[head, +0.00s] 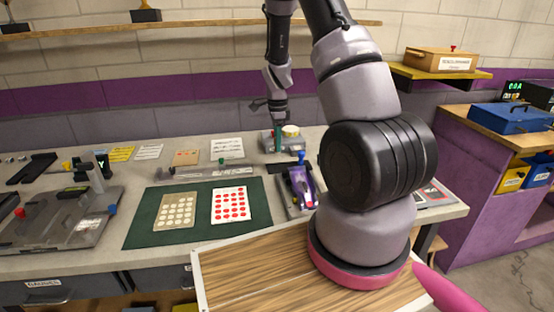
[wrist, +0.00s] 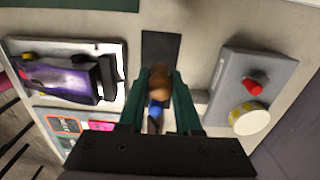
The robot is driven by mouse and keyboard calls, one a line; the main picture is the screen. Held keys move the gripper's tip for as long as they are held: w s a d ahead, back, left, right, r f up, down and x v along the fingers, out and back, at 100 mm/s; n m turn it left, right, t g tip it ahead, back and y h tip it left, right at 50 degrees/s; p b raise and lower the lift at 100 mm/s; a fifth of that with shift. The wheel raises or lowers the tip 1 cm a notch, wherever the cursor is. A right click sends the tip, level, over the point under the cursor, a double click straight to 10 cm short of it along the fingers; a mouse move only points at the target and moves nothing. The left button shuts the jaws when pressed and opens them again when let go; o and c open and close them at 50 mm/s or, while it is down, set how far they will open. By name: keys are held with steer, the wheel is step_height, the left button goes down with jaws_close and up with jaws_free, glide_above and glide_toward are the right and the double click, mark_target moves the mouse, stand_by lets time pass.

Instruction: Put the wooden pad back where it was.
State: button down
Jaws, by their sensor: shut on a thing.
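My gripper (wrist: 158,80) is shut on a rounded brown wooden piece, which I take for the wooden pad (wrist: 159,83), at its green fingertips in the wrist view. A small blue thing (wrist: 155,110) shows between the fingers; I cannot tell whether it joins the brown piece. A dark rectangular plate (wrist: 161,46) lies beyond the fingertips. In the head view my gripper (head: 278,142) hangs over the back of the workbench, beside a grey block; the held piece cannot be made out there.
The grey block (wrist: 249,82) with a red button and a cream cylinder is right of my gripper. A purple car (wrist: 62,80) sits on a light plate to the left. A green mat (head: 150,215) with two dotted cards lies nearer. A grey fixture (head: 60,220) stands at far left.

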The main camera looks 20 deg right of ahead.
steer(key=shift+f, duration=3.15)
steer(key=shift+f, duration=0.1)
steer(key=c, duration=0.6)
jaws_free()
step_height(320, 180, up, 12)
steer(key=shift+r, duration=0.1)
steer(key=s+a+r+n+t+y, duration=0.1)
steer(key=s+a+r+n+t, duration=0.25)
steer(key=r, duration=0.65)
steer(key=s+a+r+n+y, duration=0.15)
steer(key=s+r+n, duration=0.35)
steer(key=r, duration=0.6)
steer(key=s+a+r+n+t, duration=0.2)
steer(key=s+r+n, duration=0.2)
steer(key=s, duration=0.4)
steer(key=s+a+r+n+t, duration=0.1)
steer(key=s+a+r+n, duration=0.1)
steer(key=s, duration=0.7)
step_height(320, 180, up, 3)
steer(key=shift+s+f+n+t, duration=0.15)
steer(key=shift+n+t, duration=0.2)
steer(key=shift+n, duration=0.5)
